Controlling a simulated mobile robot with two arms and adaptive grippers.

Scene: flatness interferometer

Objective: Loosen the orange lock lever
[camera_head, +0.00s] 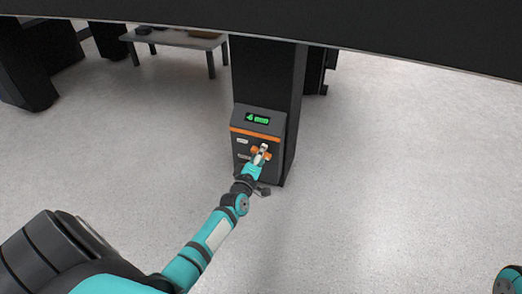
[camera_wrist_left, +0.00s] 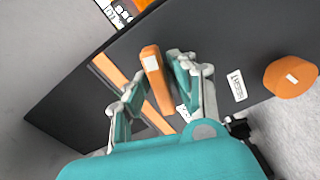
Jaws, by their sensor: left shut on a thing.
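The orange lock lever (camera_wrist_left: 153,72) is a long bar on the dark front of the control box (camera_head: 242,147). My left gripper (camera_head: 262,152) is at the front of this box. In the left wrist view my left gripper (camera_wrist_left: 158,80) has one finger on each side of the lever and is shut on it. In the head view the gripper covers most of the lever. My right gripper is out of view.
A round orange knob (camera_wrist_left: 290,76) and a white label (camera_wrist_left: 237,86) are right of the lever in the wrist view. The box has a lit green display (camera_head: 258,119) and stands against a dark column (camera_head: 266,75). Open floor surrounds it. A low table (camera_head: 175,40) stands behind.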

